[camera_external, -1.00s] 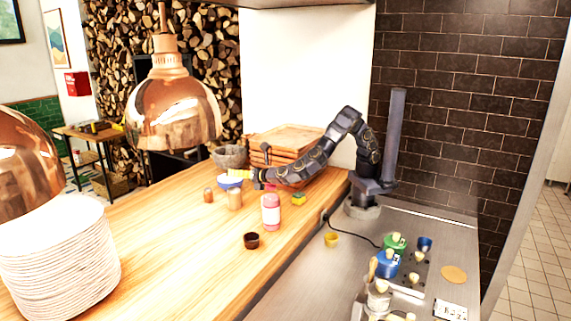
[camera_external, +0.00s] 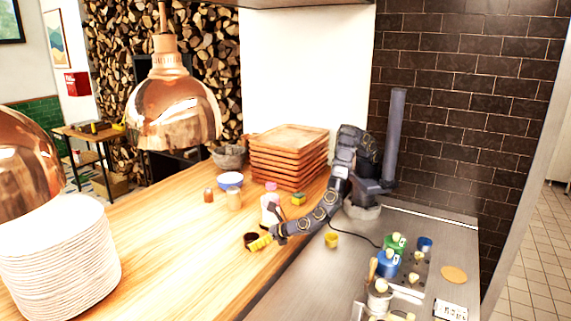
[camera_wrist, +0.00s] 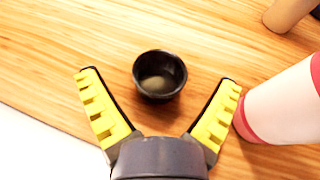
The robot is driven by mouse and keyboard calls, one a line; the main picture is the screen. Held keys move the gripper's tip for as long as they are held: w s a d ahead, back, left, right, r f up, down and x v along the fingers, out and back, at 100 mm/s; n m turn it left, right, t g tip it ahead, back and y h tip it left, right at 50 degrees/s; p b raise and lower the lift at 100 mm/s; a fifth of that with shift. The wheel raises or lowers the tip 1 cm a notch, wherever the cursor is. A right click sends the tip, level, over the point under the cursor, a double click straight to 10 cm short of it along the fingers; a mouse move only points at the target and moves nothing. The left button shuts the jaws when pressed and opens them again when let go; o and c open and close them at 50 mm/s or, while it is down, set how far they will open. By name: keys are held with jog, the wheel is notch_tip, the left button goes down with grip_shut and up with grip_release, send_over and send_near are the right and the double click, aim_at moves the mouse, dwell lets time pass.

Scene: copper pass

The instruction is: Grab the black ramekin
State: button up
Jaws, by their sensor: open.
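The black ramekin (camera_wrist: 160,76) is a small dark round cup standing upright and empty on the wooden counter. In the wrist view it sits just beyond and between the tips of my gripper (camera_wrist: 158,77), whose yellow-padded fingers are spread wide. In the external view the ramekin (camera_external: 250,239) shows at the left of my gripper (camera_external: 258,242), partly hidden behind a yellow finger. My gripper is open and holds nothing. I cannot tell whether a finger touches the ramekin.
A pink-and-white bottle (camera_wrist: 285,105) stands close by my right finger; the external view shows it too (camera_external: 268,210). The counter left of the ramekin is clear.

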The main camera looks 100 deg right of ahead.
jog(key=shift+w+d+f, duration=0.25)
jog(key=shift+w+d, duration=0.05)
jog(key=shift+w, duration=0.3)
jog(key=c, duration=1.2)
